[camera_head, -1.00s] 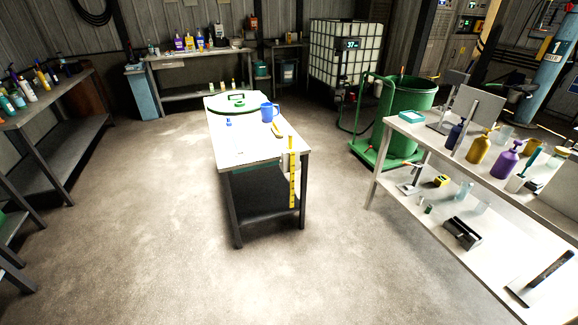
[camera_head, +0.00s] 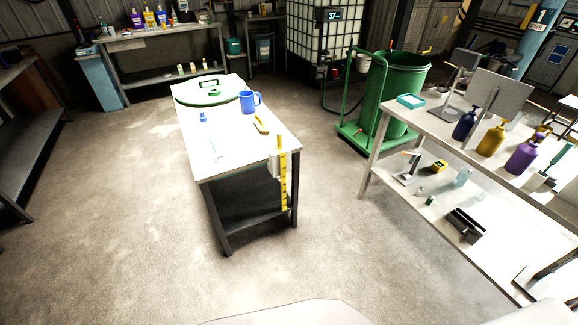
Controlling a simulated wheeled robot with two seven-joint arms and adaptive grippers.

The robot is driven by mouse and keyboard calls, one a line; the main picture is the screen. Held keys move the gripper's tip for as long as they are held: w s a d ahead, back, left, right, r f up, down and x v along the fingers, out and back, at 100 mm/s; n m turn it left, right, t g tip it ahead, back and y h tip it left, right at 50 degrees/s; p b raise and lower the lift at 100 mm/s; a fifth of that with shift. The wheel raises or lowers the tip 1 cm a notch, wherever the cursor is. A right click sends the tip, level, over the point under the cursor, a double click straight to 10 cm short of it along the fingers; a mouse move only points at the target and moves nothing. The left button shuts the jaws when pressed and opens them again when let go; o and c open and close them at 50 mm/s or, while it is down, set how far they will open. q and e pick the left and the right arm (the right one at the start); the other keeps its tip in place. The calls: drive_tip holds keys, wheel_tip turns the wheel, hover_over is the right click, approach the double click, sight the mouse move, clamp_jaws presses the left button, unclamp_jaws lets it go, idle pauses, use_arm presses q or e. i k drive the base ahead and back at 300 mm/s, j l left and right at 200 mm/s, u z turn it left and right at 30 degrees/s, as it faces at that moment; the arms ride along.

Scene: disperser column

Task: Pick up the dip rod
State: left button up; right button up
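A yellow rod with dark markings, which looks like the dip rod (camera_head: 283,182), hangs upright at the front right corner of the middle table (camera_head: 240,158). Its upper end is by a pale holder (camera_head: 274,165) at the table edge, and its lower part reaches down beside the table leg. Neither of my grippers is in view.
The middle table carries a green lid (camera_head: 208,94), a blue jug (camera_head: 248,103) and a yellow item (camera_head: 261,125). A white two-level bench (camera_head: 440,240) with bottles stands at the right. A green drum (camera_head: 400,92) stands behind. The floor before the table is clear.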

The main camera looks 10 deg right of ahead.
sight(279, 146)
drive_tip(key=i+j+z, duration=0.15)
drive_tip(key=i+z, duration=0.25)
drive_tip(key=i+j+z, duration=0.8)
drive_tip(key=i+l, duration=0.05)
drive_tip(key=i, duration=0.05)
